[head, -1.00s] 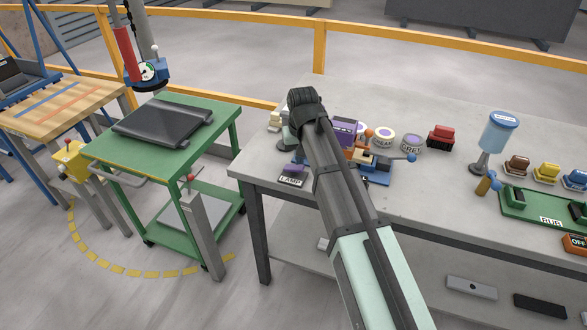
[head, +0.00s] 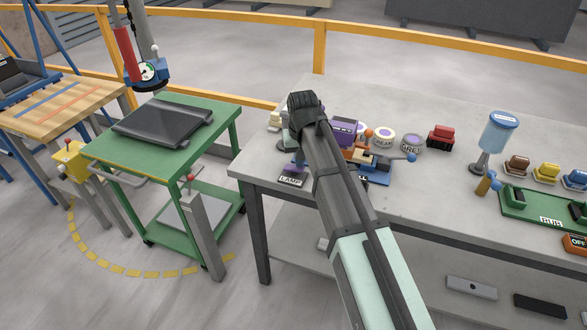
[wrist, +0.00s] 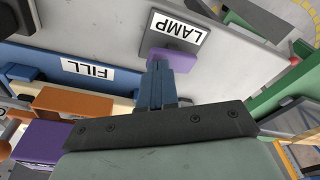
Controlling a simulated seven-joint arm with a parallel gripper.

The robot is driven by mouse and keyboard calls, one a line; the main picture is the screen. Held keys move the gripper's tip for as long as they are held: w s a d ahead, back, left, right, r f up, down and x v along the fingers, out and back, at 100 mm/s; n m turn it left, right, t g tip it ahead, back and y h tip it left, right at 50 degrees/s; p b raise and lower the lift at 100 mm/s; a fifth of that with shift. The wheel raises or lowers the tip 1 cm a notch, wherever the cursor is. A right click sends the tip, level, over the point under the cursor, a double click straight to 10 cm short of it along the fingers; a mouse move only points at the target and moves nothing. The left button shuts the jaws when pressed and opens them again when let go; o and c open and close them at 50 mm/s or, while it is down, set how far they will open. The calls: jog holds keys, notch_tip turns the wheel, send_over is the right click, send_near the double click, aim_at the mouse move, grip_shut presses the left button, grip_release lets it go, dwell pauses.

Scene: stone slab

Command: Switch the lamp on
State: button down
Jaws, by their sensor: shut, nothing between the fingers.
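The lamp switch is a purple paddle (head: 295,168) on a grey plate at the near left corner of the stone-grey table, beside a white LAMP label (head: 291,182). In the wrist view the purple paddle (wrist: 173,60) lies just beyond the tips of my gripper (wrist: 158,66), with the LAMP label (wrist: 179,27) behind it. My gripper's blue-grey fingers are shut and empty, very close to the paddle's edge; I cannot tell whether they touch it. In the head view my arm hides most of the fingers. I cannot make out a lit lamp.
A FILL label (wrist: 88,69) on a blue unit and an orange block (wrist: 72,102) sit close beside the fingers. A green cart (head: 160,128) stands left of the table. A blue-topped canister (head: 498,132) and a green RUB tray (head: 545,212) are at the right.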

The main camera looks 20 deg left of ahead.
jog(key=shift+f, duration=0.45)
dwell(0.4)
jog(key=shift+r, duration=3.5)
jog(key=shift+a, duration=0.1)
